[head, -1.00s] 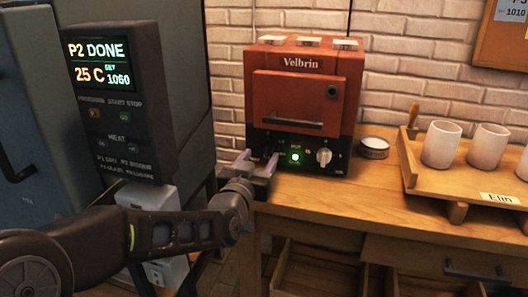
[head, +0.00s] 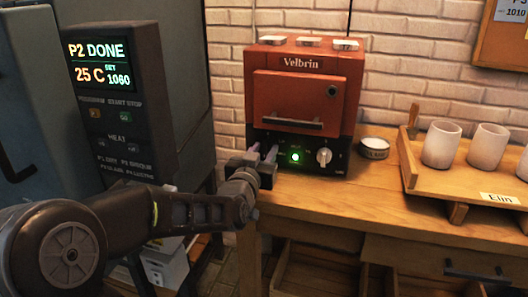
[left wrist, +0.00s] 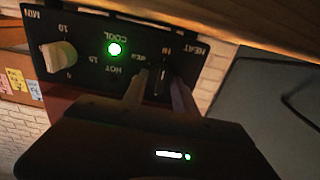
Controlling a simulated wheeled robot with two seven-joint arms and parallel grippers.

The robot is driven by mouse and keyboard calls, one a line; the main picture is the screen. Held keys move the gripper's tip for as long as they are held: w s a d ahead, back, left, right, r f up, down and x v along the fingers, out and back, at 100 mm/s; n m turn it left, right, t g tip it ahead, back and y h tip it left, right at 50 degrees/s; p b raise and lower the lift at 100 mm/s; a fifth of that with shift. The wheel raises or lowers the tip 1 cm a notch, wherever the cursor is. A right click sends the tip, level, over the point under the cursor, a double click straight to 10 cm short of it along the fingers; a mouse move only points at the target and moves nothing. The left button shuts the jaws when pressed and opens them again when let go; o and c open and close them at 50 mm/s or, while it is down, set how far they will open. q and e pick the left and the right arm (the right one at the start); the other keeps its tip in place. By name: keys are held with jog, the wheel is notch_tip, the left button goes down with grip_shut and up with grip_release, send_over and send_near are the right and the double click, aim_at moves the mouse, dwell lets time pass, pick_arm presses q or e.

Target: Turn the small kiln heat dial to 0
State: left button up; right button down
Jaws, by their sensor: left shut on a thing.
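The small red kiln (head: 305,85), labelled Velbrin, stands on the wooden bench with its door closed. Its black front panel has a green light (head: 295,157) and a pale timer dial (head: 324,157). My left gripper (head: 262,152) is at the panel's left end, in front of the heat dial, which it hides in the head view. In the left wrist view the heat dial (left wrist: 160,82) sits between the two fingers, under the word HEAT, and the gripper is shut on it. The dial's pointer setting cannot be read. The green light is beside COOL (left wrist: 115,49).
A large grey kiln with a control box (head: 122,100) reading P2 DONE, 25 C, stands left of my arm. A small round tin (head: 374,148) lies right of the red kiln. A wooden tray (head: 460,183) with white cups is further right.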

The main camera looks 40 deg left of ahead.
pick_arm(q)
grip_shut()
